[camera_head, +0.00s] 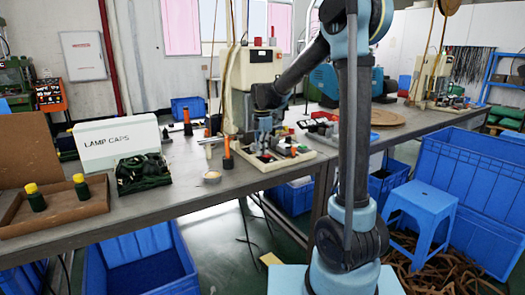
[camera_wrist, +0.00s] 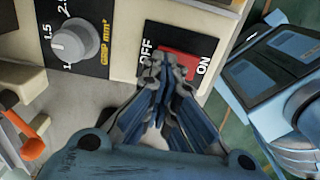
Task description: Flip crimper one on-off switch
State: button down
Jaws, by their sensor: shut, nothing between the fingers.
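In the wrist view, the on-off switch (camera_wrist: 183,66) is a red rocker on a black plate, with OFF at its left and ON at its right. My gripper (camera_wrist: 163,72) is shut and empty. Its fingertips are at the switch's lower left, near the OFF end, and cover part of it. I cannot tell whether they touch it. In the head view, the crimper (camera_head: 258,75) is a cream machine on the bench, and my gripper (camera_head: 264,143) is low in front of it. The switch is too small to make out there.
A grey grip dial (camera_wrist: 75,42) is left of the switch. An orange-handled tool (camera_head: 228,152) stands beside the crimper's base. Left on the bench are a lamp caps box (camera_head: 120,141) and a dark bin (camera_head: 143,174). Another crimper (camera_head: 432,72) is at the back right.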

jog(key=shift+s, duration=0.15)
jog(key=shift+s+d+r, duration=0.25)
jog(key=shift+s+d, duration=0.15)
jog(key=shift+s, duration=0.1)
jog(key=shift+r, duration=0.1)
dwell(0.3)
notch_tip(320, 180, up, 13)
jog(key=w+a, duration=0.1)
jog(key=w, duration=0.1)
jog(key=shift+w+a+r, duration=0.2)
jog(key=shift+w+a, duration=0.05)
jog(key=shift+a, duration=0.05)
dwell(0.4)
